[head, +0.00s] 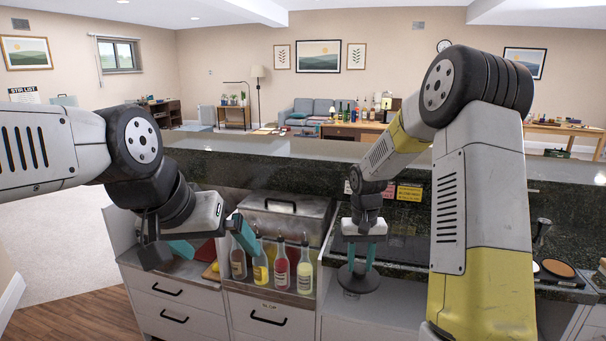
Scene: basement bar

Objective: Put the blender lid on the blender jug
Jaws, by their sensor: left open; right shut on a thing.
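My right gripper (361,257) points down over the counter right of the bottles. It is shut on the dark round blender lid (358,284), which it holds roughly level by its top. I cannot clearly make out the blender jug; the lid and gripper may hide it, and I cannot tell whether the lid touches anything below. My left gripper (213,243) is open and empty, its teal fingers spread apart, in front of the counter to the left of the bottles.
Several sauce bottles (281,267) stand in a row between my grippers, before a metal lidded box (288,216). A raised dark stone bar ledge (300,150) runs behind. Drawers (262,313) are below.

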